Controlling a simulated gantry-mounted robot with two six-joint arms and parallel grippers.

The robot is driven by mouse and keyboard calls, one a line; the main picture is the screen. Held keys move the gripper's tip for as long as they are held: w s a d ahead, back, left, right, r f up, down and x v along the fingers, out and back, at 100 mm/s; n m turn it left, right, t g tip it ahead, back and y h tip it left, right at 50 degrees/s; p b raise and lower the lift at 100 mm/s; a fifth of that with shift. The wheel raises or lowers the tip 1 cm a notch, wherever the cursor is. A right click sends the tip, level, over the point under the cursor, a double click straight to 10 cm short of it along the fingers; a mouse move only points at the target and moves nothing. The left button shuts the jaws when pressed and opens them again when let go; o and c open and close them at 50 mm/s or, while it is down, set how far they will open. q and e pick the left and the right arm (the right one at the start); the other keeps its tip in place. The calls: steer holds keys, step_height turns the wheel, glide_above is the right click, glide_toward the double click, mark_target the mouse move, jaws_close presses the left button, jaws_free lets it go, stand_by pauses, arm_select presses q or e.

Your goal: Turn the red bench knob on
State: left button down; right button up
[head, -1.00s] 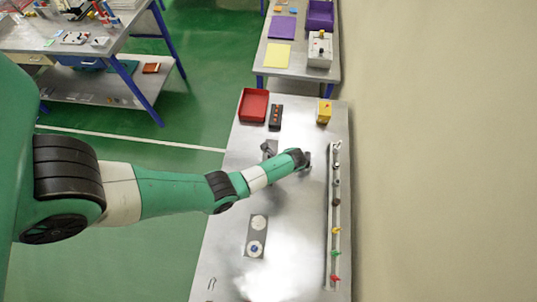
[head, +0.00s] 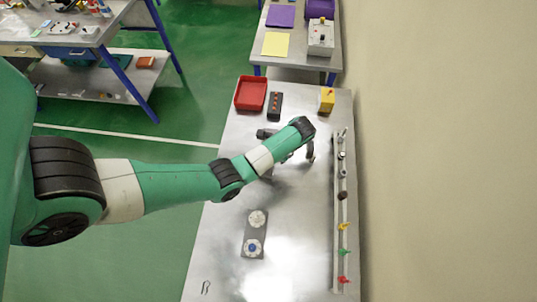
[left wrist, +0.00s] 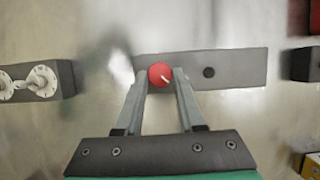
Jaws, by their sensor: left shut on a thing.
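The red bench knob (left wrist: 160,75) shows in the left wrist view as a round red cap with a white pointer mark slanting to the lower right. It sits toward the left of a dark grey plate (left wrist: 237,67), which also carries a small black round part (left wrist: 208,72). My left gripper (left wrist: 161,78) is around the knob, with a finger on each side, shut on it. My right gripper is not in view.
A plate with two white dials (head: 255,234) lies nearer on the bench. A rail with coloured valves (head: 342,220) runs along the right edge. A red tray (head: 236,104), a black box (head: 273,105) and a yellow box (head: 326,99) stand beyond my wrist.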

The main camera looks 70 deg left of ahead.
arm_select(q)
steer(key=c, duration=0.5)
jaws_free()
steer(key=p+v, duration=0.5)
steer(key=v, duration=0.2)
steer(key=shift+w+r, duration=0.1)
steer(key=shift+r, duration=0.15)
